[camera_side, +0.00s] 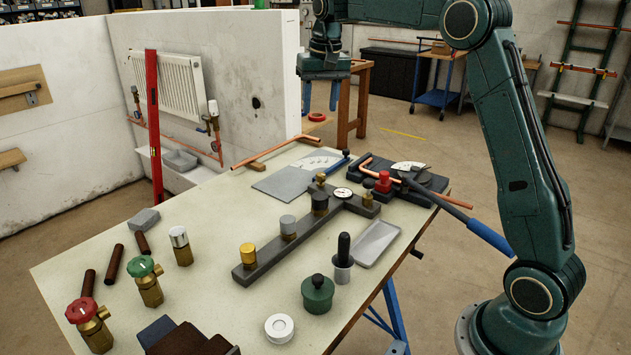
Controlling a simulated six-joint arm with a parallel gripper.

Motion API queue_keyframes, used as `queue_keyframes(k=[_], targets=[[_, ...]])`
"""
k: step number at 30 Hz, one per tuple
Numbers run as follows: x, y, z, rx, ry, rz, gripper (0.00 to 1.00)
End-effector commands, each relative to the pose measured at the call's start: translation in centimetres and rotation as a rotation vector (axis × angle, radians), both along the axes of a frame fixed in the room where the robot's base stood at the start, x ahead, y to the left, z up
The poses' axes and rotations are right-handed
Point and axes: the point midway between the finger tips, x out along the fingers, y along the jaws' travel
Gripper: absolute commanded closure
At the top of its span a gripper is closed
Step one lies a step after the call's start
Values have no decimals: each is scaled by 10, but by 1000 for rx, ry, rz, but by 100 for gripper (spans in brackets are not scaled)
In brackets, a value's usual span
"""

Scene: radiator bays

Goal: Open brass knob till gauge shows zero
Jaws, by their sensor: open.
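A dark manifold bar (268,262) lies diagonally on the workbench. A brass-coloured knob (247,252) stands upright at its near left end. A grey knob (288,224) and a black knob (320,200) stand further along the bar. A small round gauge (342,193) with a white face sits near its far end; its needle is too small to read. My gripper (320,98) points down with its two fingers apart and empty. It is well above and behind the bar, apart from every knob.
Loose valves with green (140,267) and red (81,311) handwheels stand at the front left. A green pot (317,294) and a grey tray (376,243) are right of the bar. A copper-pipe bender (408,180) lies at the back right. A red level (154,130) stands upright at the left.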

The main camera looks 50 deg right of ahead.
Motion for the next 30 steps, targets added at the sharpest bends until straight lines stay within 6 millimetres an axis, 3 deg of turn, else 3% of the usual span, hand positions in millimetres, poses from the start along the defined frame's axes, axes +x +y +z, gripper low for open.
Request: queue_keyframes(k=[9, 18, 30], targets=[[42, -49, -51, 28, 67, -112, 51], [62, -84, -96, 49, 114, -196, 51], [65, -93, -108, 54, 126, -219, 51]])
